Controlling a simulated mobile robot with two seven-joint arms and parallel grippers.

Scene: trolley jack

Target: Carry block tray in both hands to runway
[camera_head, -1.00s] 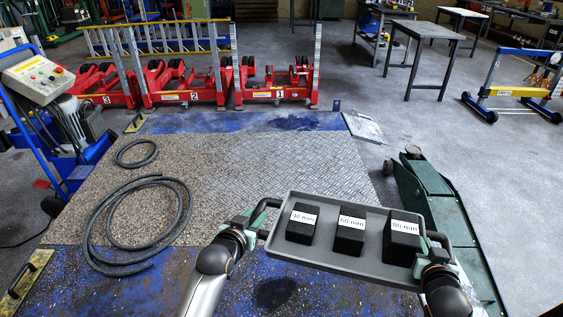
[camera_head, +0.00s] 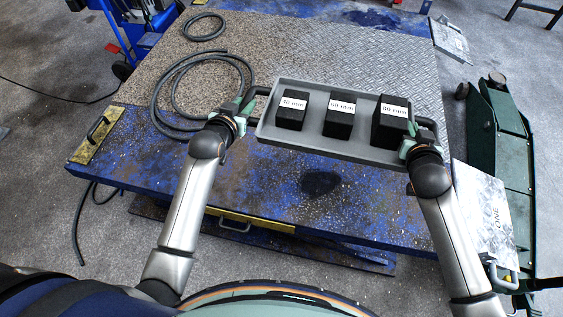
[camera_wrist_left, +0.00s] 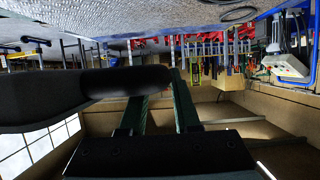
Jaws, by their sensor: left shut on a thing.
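The grey block tray (camera_head: 322,151) is in the middle of the head view, over the front part of the blue and steel platform. It carries three black blocks marked 40 mm (camera_head: 292,115), 60 mm (camera_head: 338,122) and 80 mm (camera_head: 386,130). My left gripper (camera_head: 243,108) is shut on the tray's left handle. In the left wrist view its fingers (camera_wrist_left: 163,100) are at a dark bar (camera_wrist_left: 125,82). My right gripper (camera_head: 414,142) is at the right handle and appears closed on it; its fingertips are partly hidden. I cannot single out the runway by any label.
The worn platform (camera_head: 250,185) lies under the tray, with coiled hoses (camera_head: 157,98) at its left. A yellow plate with a handle (camera_head: 100,135) is at the platform's left corner.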

